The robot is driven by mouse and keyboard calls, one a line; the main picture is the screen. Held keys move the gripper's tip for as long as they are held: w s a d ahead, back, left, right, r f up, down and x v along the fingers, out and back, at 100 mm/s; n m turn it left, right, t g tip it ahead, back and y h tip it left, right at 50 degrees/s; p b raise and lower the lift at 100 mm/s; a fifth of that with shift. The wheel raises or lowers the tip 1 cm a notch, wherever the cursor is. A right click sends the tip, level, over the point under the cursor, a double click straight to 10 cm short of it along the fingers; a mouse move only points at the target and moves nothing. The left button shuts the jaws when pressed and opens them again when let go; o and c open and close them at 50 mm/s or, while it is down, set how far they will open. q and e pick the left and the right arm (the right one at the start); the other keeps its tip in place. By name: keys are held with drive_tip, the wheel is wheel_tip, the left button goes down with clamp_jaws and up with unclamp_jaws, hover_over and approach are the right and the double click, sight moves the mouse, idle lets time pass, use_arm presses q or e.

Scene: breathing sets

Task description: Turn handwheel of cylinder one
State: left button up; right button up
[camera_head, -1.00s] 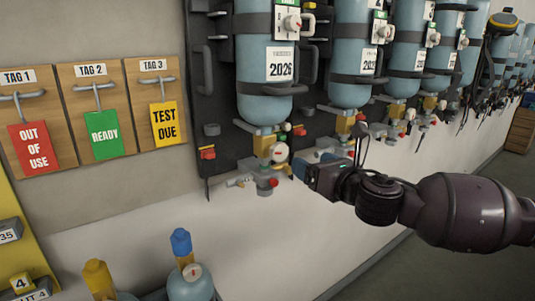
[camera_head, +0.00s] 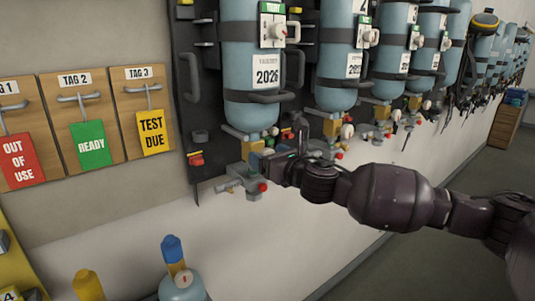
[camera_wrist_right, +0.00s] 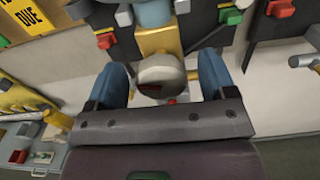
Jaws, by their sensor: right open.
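The nearest light-blue cylinder (camera_head: 252,50), labelled 2026, hangs upright on the dark rack; I see no number marking it as cylinder one. Below it is a brass-coloured valve body (camera_head: 251,149). Its round pale handwheel (camera_wrist_right: 160,74) faces the right wrist camera, and my gripper hides it in the head view. My right gripper (camera_head: 266,169) is at the valve from the right. In the wrist view its two blue fingers stand open, one on each side of the handwheel, with visible gaps. My left gripper is not in view.
A grey fitting with a red knob (camera_head: 262,187) sits just below the gripper. A red block (camera_head: 196,159) is on the rack to the left. More cylinders (camera_head: 343,60) line the wall rightward. Tag boards (camera_head: 152,90) hang left, and a blue-capped cylinder (camera_head: 182,285) stands below.

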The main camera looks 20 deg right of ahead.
drive_tip(key=shift+w, duration=0.25)
drive_tip(key=shift+a, duration=0.1)
drive_tip(key=shift+c, duration=0.4)
drive_tip(key=c, duration=0.8)
drive_tip(key=shift+c, duration=0.2)
drive_tip(key=shift+m, duration=0.3)
